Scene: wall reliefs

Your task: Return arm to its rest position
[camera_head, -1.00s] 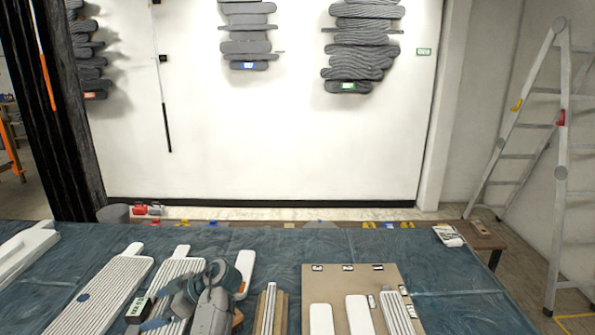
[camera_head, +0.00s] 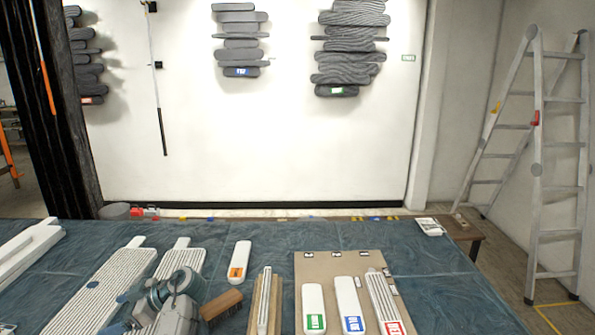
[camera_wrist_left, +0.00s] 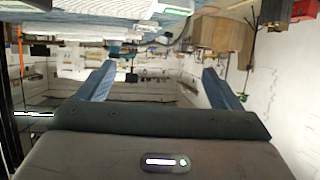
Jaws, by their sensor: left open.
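My left arm (camera_head: 172,302) shows at the lower left of the head view, low over the ribbed white panels on the table. Its gripper end is not clear there. In the left wrist view my left gripper (camera_wrist_left: 158,70) has two blue fingers spread wide apart with nothing between them. That wrist view shows the room upside down. My right arm and gripper are in neither view.
A blue cloth-covered table (camera_head: 440,285) fills the front. Ribbed white panels (camera_head: 98,290), a wooden-backed brush (camera_head: 220,305), an orange-labelled white piece (camera_head: 239,261) and a tan board (camera_head: 322,272) with labelled pieces lie on it. A ladder (camera_head: 537,150) stands right.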

